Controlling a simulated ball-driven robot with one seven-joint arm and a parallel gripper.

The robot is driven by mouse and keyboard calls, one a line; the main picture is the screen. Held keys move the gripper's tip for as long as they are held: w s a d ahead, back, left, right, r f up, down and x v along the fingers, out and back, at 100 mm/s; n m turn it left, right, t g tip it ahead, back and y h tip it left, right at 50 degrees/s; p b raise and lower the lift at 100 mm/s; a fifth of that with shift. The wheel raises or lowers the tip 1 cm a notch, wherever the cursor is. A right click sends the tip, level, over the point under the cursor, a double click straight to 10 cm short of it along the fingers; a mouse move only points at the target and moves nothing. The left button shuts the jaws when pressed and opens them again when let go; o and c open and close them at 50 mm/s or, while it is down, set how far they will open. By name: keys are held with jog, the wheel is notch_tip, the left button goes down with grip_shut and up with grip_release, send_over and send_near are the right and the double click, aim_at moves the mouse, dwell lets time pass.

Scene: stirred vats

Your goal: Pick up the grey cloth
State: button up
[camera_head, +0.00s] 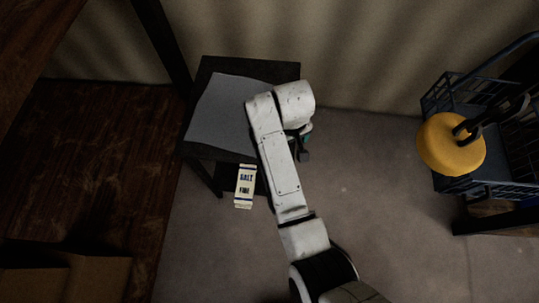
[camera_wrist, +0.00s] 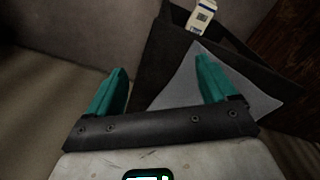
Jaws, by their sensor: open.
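The grey cloth (camera_head: 216,112) lies flat on a small black table (camera_head: 285,70) in the head view. My arm covers part of the cloth's right side there. The cloth also shows in the wrist view (camera_wrist: 259,97), behind the right finger. My gripper (camera_wrist: 162,85) has two teal fingers spread apart with nothing held between them. It is over the right edge of the table, with the right finger in front of the cloth and the left finger past the table's edge. In the head view my gripper is mostly hidden behind the arm.
A white carton (camera_head: 245,186) with dark lettering is by the table's front edge. A blue crate (camera_head: 451,97) with a yellow round object (camera_head: 449,143) stands at right. A dark wooden surface (camera_head: 100,150) is at left. Grey floor (camera_head: 380,190) is clear between table and crate.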

jog(key=a+n, duration=0.1)
jog(key=a, duration=0.6)
jog(key=f+b, duration=0.3)
jog(key=b, duration=0.1)
jog(key=f+b, duration=0.3)
jog(key=b, duration=0.1)
jog(key=shift+d+f, duration=0.2)
jog(key=shift+f, duration=0.2)
jog(key=shift+f+b, duration=0.65)
jog(key=shift+f, duration=0.6)
jog(key=shift+d, duration=0.1)
jog(key=c, duration=1.4)
jog(key=shift+c, duration=0.5)
jog(key=shift+r, duration=0.15)
grip_shut()
notch_tip(320, 180, up, 12)
jog(key=p, duration=1.2)
